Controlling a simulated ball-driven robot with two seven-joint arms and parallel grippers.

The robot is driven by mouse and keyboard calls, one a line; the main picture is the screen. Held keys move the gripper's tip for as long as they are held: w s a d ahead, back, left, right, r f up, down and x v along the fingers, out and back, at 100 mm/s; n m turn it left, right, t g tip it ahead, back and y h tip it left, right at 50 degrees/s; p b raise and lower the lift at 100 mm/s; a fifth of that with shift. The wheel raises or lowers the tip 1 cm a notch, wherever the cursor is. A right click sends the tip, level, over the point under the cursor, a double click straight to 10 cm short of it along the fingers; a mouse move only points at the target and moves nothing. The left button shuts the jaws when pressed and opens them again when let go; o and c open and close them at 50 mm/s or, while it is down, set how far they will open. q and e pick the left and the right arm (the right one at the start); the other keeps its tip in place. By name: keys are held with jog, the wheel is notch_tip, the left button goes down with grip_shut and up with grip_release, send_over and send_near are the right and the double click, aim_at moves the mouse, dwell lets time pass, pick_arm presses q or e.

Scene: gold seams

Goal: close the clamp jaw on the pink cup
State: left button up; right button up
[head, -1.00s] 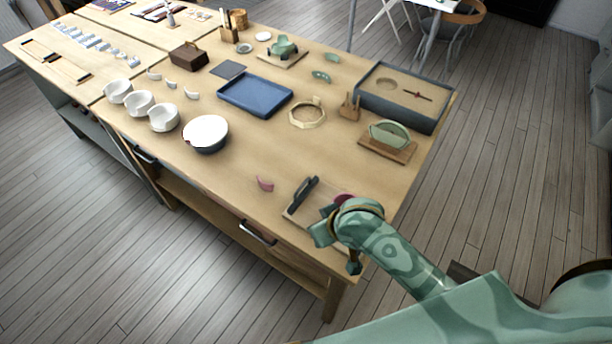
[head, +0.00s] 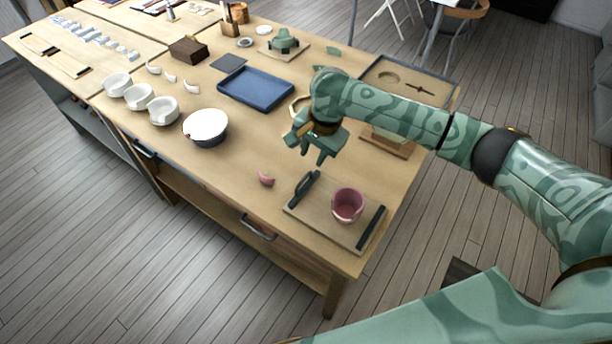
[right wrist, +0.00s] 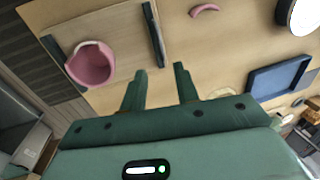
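The pink cup (head: 347,205) stands upright on the clamp's wooden board (head: 325,222) near the table's front right corner. Its rim looks uneven in the right wrist view (right wrist: 91,65). One dark jaw (head: 304,190) is on the left end of the board, clearly apart from the cup. The other dark bar (head: 370,228) is at the right end, nearer the cup. My right gripper (head: 312,152) is above the table, beyond the board and away from the cup. In the right wrist view its two fingers (right wrist: 160,85) are apart with nothing between them. My left gripper is not in view.
A small pink shard (head: 266,179) lies left of the board. A white bowl (head: 206,127), several white cups and a blue tray (head: 256,88) are farther left and back. My right arm hides part of a wooden stand (head: 388,146). Bare table lies around the shard.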

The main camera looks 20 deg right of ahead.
aim_at(305, 177)
jog(key=f+b, duration=0.1)
jog(key=f, duration=0.2)
jog(key=w+f+b, duration=0.1)
jog(key=f, duration=0.2)
jog(key=a+f+b, duration=0.1)
jog(key=f+b, duration=0.1)
jog(key=f, duration=0.1)
jog(key=shift+w+f, duration=0.15)
jog(key=shift+w, duration=0.1)
grip_shut()
